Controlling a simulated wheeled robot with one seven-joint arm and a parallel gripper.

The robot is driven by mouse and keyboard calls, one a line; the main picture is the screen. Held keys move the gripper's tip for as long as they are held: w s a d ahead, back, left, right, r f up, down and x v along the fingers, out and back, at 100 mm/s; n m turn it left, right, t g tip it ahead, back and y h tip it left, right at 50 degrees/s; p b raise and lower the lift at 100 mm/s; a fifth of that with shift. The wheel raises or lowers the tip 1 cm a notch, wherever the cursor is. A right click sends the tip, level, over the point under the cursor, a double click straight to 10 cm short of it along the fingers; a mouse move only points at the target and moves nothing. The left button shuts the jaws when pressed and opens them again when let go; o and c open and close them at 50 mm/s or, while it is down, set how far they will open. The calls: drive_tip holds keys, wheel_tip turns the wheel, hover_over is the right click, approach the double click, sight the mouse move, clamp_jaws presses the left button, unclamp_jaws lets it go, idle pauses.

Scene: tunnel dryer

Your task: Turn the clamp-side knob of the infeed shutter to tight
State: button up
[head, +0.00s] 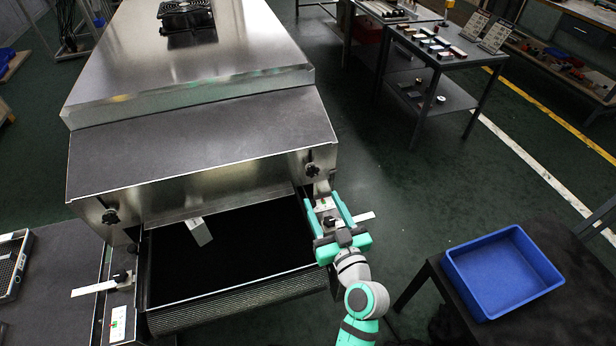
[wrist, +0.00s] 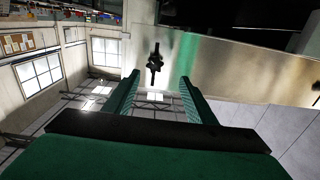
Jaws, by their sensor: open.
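The machine's metal front has two black knobs, one at the right end (head: 312,169) and one at the left end (head: 110,216). I cannot tell from labels which is the clamp-side one. My gripper (head: 322,198) is open and empty, just below and in front of the right knob. In the wrist view a black knob (wrist: 155,63) with a long narrow grip, standing about upright in the picture, shows beyond and between the open fingertips (wrist: 160,76). The fingers are apart from it. A second dark knob (wrist: 316,86) shows at the right edge of the wrist view.
A dark conveyor opening (head: 230,250) lies below the front, with a small metal block (head: 199,232) hanging there. A blue tray (head: 500,275) stands at right.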

sight(313, 174)
drive_tip(key=x, duration=0.2)
drive_tip(key=d+x, duration=0.1)
drive_tip(key=x, duration=0.4)
drive_tip(key=shift+w+d, duration=0.15)
drive_tip(key=shift+w, duration=0.15)
drive_tip(key=shift+w+a, duration=0.55)
drive_tip(key=shift+w, duration=0.15)
